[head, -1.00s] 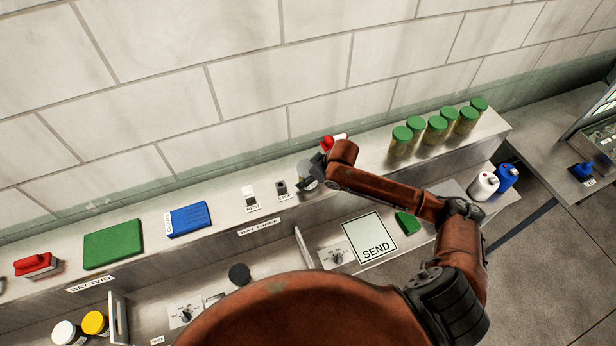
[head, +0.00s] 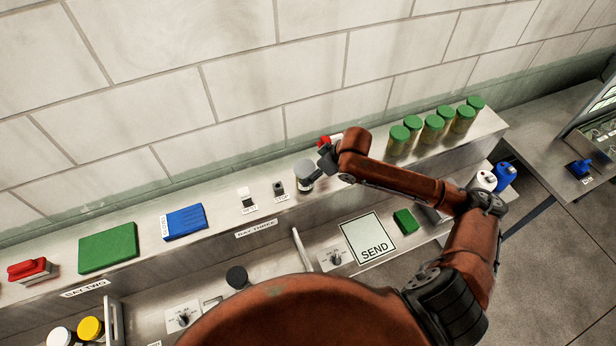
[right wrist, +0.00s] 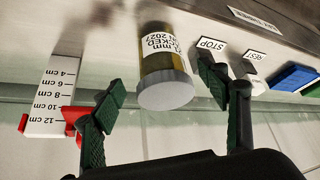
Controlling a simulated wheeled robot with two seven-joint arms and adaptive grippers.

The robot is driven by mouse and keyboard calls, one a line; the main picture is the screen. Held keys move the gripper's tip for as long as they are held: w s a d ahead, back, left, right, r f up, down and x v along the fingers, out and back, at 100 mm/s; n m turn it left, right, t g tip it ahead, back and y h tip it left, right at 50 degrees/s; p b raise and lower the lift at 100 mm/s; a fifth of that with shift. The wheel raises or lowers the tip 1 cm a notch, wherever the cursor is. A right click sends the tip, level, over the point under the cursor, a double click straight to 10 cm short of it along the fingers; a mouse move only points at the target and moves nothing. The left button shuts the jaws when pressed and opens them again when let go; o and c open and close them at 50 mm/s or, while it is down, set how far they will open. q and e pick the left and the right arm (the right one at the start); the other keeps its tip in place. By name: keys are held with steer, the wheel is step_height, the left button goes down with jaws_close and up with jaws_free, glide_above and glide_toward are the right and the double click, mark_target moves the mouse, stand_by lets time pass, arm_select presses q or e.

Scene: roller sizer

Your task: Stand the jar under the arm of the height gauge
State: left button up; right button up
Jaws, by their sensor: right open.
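The jar (head: 304,178) stands upright on the raised shelf by the wall, its grey lid up. In the right wrist view, which is upside down, the jar (right wrist: 158,48) shows yellowish contents and a white label. The height gauge (head: 334,138) is just right of the jar in the head view, partly hidden by my arm. In the wrist view its white scale (right wrist: 50,95) and red arm (right wrist: 75,116) show apart from the jar. My right gripper (head: 322,160) is open at the jar; its fingers (right wrist: 162,80) are spread either side, with visible gaps. My left gripper is out of view.
Several green-lidded jars (head: 432,130) stand to the right on the shelf. A blue block (head: 185,222) and green block (head: 108,247) lie left. A SEND plate (head: 368,238) is on the lower bench.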

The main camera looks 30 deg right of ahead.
steer(key=shift+v, duration=2.15)
